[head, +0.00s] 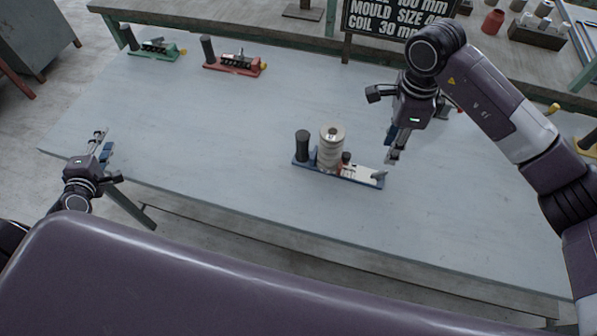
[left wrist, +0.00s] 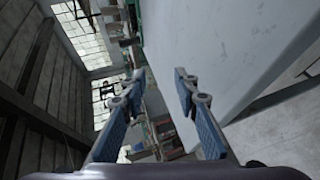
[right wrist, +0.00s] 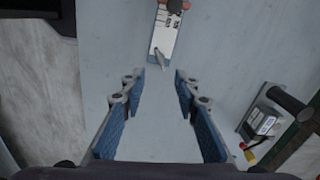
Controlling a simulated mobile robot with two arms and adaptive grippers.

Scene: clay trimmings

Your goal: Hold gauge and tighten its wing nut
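The gauge stands on the table in the head view, with a blue base (head: 312,170), a black handle (head: 302,145), a stack of pale discs (head: 330,148) and a small dark knob. A grey wing nut (head: 379,176) sits at the base's right end; it also shows in the right wrist view (right wrist: 160,56), ahead of the fingers. My right gripper (head: 395,152) is open and empty above the table, just right of the gauge; its fingers (right wrist: 160,82) are spread. My left gripper (head: 103,142) is open and empty at the table's left front edge, far from the gauge.
A green-based device (head: 150,52) and a red-based one (head: 228,68) stand at the table's back left. A similar device (right wrist: 262,122) shows at right in the right wrist view. A black sign (head: 385,22) stands behind. The table between left gripper and gauge is clear.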

